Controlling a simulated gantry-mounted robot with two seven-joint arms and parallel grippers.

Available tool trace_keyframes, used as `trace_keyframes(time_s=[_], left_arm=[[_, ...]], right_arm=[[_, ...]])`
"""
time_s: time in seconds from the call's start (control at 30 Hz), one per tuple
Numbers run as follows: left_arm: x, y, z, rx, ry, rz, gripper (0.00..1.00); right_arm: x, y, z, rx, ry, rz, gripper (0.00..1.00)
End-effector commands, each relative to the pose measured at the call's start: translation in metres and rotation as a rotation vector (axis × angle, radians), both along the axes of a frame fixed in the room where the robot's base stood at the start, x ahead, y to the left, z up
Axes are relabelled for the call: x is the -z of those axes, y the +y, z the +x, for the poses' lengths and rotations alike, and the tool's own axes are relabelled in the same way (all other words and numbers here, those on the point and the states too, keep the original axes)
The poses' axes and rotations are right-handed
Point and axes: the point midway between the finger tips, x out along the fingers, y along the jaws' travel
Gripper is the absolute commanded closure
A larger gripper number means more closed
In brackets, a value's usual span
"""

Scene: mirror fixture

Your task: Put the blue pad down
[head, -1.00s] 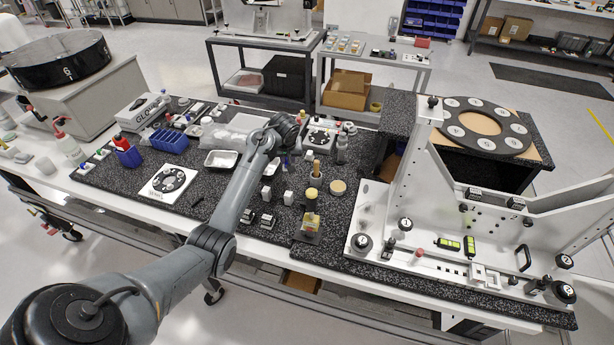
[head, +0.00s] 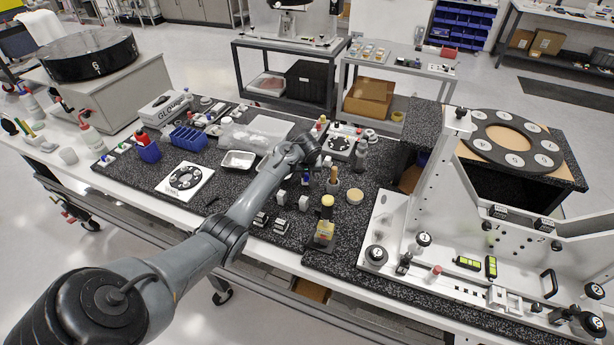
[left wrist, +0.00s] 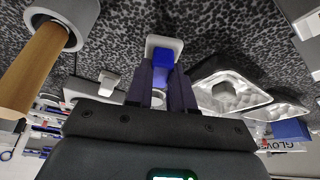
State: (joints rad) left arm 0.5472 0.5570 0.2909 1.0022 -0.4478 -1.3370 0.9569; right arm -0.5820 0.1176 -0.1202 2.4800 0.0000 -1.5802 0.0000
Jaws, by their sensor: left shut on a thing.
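My left gripper (left wrist: 163,74) is shut on the blue pad (left wrist: 162,61), which shows between its two dark fingers in the left wrist view. A small white rounded block or holder (left wrist: 165,42) lies just beyond the pad on the speckled black mat (left wrist: 120,30). I cannot tell whether the pad touches it. In the head view my left arm reaches over the middle of the mat (head: 240,165), with its wrist bent down near the metal trays. The fingers and the pad are mostly hidden there. My right gripper is not in view.
A metal tray (left wrist: 232,98) lies close on the right. The white mirror fixture (head: 440,215) stands at the right of the bench in the head view.

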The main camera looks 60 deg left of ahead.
Motion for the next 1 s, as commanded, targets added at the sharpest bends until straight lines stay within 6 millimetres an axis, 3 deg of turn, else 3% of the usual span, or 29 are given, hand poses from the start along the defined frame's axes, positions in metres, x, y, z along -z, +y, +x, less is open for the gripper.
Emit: trace_keyframes(time_s=[0.1,0.5,0.53,0.7,1.0], left_arm=[[0.0118,0.0007,-0.0006,0.0,0.001,0.0,1.0],[0.0159,0.0001,-0.0003,0.0,0.0,0.0,1.0],[0.0161,0.0002,-0.0002,0.0,0.0,0.0,0.76],[0.0159,0.0001,-0.0003,0.0,0.0,0.0,0.52],[0.0146,0.0003,-0.0002,0.0,-0.001,0.001,0.52]], right_arm=[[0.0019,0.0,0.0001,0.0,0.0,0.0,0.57],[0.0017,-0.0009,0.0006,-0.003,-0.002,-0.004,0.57],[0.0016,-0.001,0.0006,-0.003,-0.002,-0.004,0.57],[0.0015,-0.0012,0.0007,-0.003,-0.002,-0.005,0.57],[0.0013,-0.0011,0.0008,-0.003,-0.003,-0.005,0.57]])
